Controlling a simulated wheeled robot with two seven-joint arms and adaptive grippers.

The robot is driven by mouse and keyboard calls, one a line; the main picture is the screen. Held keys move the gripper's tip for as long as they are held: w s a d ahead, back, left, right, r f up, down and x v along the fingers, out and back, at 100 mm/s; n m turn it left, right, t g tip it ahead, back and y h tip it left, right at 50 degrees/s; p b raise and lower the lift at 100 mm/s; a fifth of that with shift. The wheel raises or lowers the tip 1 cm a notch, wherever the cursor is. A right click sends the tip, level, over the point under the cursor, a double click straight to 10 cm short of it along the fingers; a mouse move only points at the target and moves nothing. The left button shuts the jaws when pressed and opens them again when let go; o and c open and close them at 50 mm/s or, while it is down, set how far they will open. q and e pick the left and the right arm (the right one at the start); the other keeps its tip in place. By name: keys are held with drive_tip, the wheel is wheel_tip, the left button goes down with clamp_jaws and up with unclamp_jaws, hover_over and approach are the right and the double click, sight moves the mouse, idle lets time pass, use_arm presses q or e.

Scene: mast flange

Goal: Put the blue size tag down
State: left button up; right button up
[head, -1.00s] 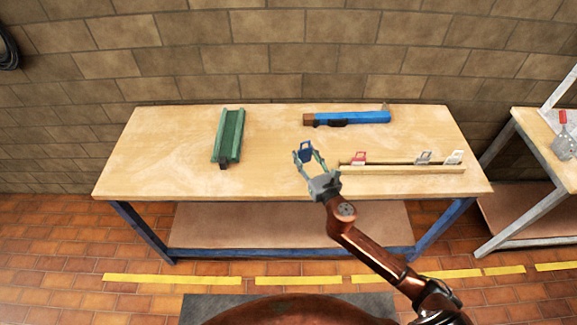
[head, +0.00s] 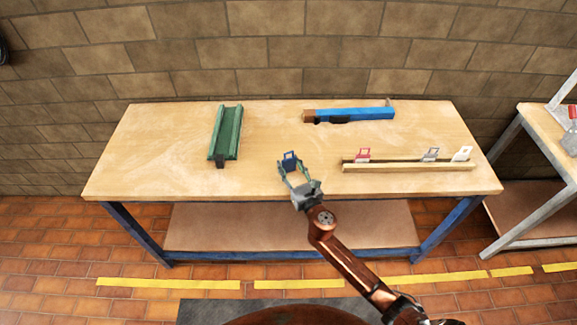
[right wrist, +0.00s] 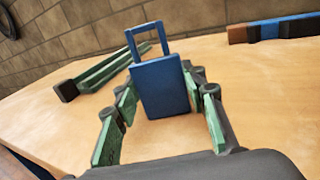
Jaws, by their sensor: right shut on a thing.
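The blue size tag (head: 290,161) is a flat blue plate with an open square loop on top. It is upright between the fingers of my right gripper (head: 293,172), above or at the middle of the workbench (head: 180,180). In the right wrist view the tag (right wrist: 160,88) stands between the green fingertips of my right gripper (right wrist: 160,95), loop up. The gripper is shut on it. I cannot tell whether the tag's lower edge touches the bench top. My left gripper is not in view.
A wooden rack (head: 405,167) holds a red tag (head: 363,155), a grey tag (head: 430,154) and a white tag (head: 462,153) at the right. A green channel (head: 226,133) lies at the left, a blue tool (head: 350,115) at the back. Bench between channel and gripper is clear.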

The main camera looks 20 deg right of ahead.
drive_tip(key=shift+f, duration=0.1)
drive_tip(key=o, duration=1.1)
drive_tip(key=shift+s+r, duration=0.1)
drive_tip(key=shift+r, duration=0.1)
drive_tip(key=s, duration=0.4)
drive_tip(key=s+d, duration=0.1)
drive_tip(key=s, duration=0.3)
drive_tip(key=s+p, duration=0.1)
drive_tip(key=s, duration=0.2)
drive_tip(key=shift+s+d, duration=0.15)
drive_tip(key=shift+s, duration=0.25)
